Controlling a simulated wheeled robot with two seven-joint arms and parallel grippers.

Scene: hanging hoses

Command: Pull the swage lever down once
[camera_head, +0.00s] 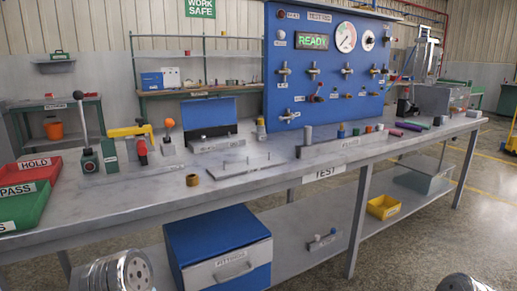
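Two upright levers stand at the left of the grey workbench (300,172). One lever (80,118) has a black ball knob and a green base. The other lever (168,136) has an orange ball knob and a grey base. Between them is a yellow tool with a red body (141,147). No readable label shows which lever is the swage lever. Rounded metal parts of my arms show at the bottom left and bottom right edges, well below and apart from both levers. The fingers of both grippers are out of view.
A red HOLD tray (28,166) and a green PASS tray (30,205) sit at the bench's left end. A blue gauge panel (330,115) reading READY stands behind. A brass ring (192,180) and a plate with pins (245,167) lie mid-bench. A blue cabinet (215,240) stands below.

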